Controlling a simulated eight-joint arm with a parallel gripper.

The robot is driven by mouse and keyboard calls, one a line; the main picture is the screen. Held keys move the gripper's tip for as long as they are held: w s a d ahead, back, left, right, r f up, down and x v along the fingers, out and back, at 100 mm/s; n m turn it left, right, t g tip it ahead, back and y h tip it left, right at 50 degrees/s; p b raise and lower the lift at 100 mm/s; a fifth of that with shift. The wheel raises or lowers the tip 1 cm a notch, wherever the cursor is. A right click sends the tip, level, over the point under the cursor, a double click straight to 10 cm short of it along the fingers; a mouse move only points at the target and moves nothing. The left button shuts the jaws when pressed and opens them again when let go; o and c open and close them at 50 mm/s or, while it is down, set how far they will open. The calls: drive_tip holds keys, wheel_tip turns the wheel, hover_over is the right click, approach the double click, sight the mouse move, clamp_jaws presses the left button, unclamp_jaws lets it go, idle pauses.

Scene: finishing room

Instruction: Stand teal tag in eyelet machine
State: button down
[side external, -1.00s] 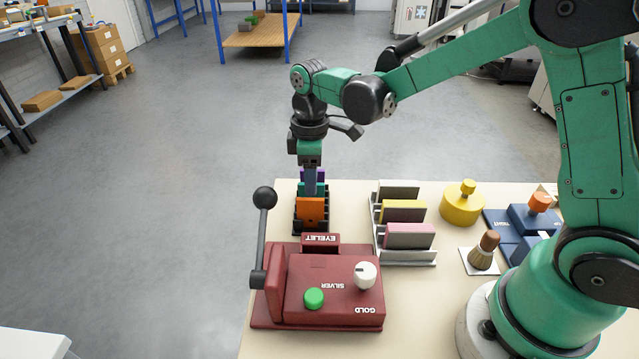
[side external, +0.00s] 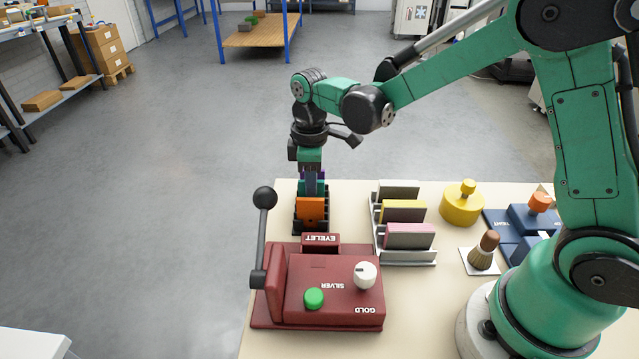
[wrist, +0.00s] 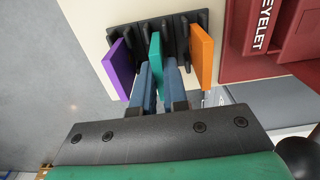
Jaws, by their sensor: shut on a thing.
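The teal tag (wrist: 155,62) stands in the black rack (wrist: 182,24), between a purple tag (wrist: 118,68) and an orange tag (wrist: 201,56). My gripper (wrist: 156,85) is shut on the teal tag, one blue finger on each side of it. In the side view my gripper (side external: 311,181) points straight down into the rack, behind the orange tag (side external: 310,209), which hides most of the teal tag. The dark red eyelet machine (side external: 335,288) stands in front of the rack, its lever (side external: 262,228) upright at its left, with a green button and a white knob on top.
A metal rack (side external: 425,263) with grey, yellow and pink blocks stands right of the black rack. A yellow round pot (side external: 462,205), a brush (side external: 484,251) and a blue device (side external: 530,220) lie further right. The table's left edge is close to the machine.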

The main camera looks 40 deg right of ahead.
drive_tip(key=shift+r, duration=3.45)
drive_tip(key=s+a, duration=0.7)
drive_tip(key=s, duration=0.2)
drive_tip(key=shift+s+d+f, duration=0.1)
drive_tip(key=shift+f, duration=1.4)
drive_tip(key=shift+s+f, duration=0.1)
drive_tip(key=shift+f, duration=1.4)
drive_tip(key=shift+f, duration=0.55)
drive_tip(key=c, duration=1.2)
unclamp_jaws()
